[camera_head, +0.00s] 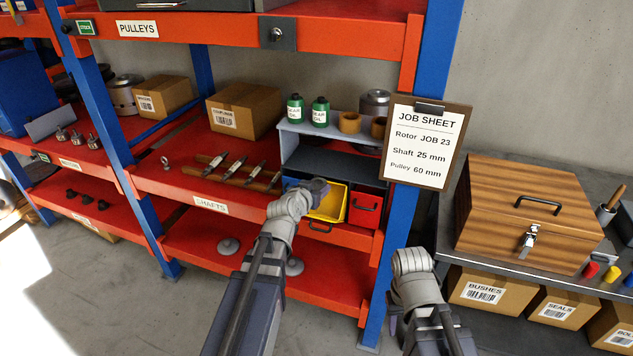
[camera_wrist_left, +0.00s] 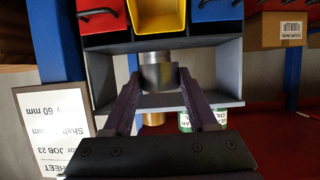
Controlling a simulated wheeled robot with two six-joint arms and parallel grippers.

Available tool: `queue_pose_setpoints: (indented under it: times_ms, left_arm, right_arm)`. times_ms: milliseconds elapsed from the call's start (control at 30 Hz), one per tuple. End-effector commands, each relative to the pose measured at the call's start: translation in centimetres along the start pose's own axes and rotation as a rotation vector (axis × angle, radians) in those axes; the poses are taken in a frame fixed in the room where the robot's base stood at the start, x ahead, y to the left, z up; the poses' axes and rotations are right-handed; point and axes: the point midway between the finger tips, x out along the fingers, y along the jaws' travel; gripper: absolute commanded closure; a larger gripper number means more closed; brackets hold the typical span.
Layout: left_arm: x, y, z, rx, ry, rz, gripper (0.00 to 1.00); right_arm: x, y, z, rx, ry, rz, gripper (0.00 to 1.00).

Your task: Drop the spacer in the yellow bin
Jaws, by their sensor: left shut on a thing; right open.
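My left gripper (camera_head: 314,188) is at the small grey rack, at the upper left of the yellow bin (camera_head: 331,204) in the head view. In the left wrist view its fingers (camera_wrist_left: 158,88) are shut on a short dark grey metal cylinder, the spacer (camera_wrist_left: 158,74). The yellow bin (camera_wrist_left: 156,14) shows just above the spacer there; the spacer is outside it in that picture, and the height between them is hard to tell. In the head view the spacer is hidden. My right gripper (camera_head: 395,322) is low at right, empty and mostly hidden by its wrist.
A red bin (camera_head: 364,209) stands right of the yellow one, and a blue bin (camera_wrist_left: 216,10) on its other side. The job sheet (camera_head: 428,143) hangs on the blue post at right.

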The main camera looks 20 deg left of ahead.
Motion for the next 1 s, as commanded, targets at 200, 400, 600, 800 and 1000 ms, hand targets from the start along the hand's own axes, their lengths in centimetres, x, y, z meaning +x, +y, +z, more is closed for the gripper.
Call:
queue_pose_setpoints:
  times_ms: [200,400,600,800,1000]
  left_arm:
    - [0.9,0.0,0.2,-0.001,0.001,0.000,1.00]
    - [2.6,0.0,0.6,0.000,0.001,0.000,1.00]
    - [4.9,-0.1,1.0,0.001,0.001,0.000,1.00]
    - [7.1,-0.1,1.3,-0.001,0.002,0.000,1.00]
    - [8.9,-0.1,1.6,0.001,0.002,-0.001,1.00]
  right_arm:
    - [0.6,-0.1,0.0,0.000,0.000,0.000,0.58]
    - [1.6,-0.1,-0.1,0.001,0.000,0.000,0.58]
    - [2.8,-0.3,-0.2,0.001,0.000,0.000,0.58]
    - [4.0,-0.4,-0.2,0.001,0.000,0.000,0.58]
    - [4.9,-0.5,-0.3,0.001,0.000,0.000,0.58]
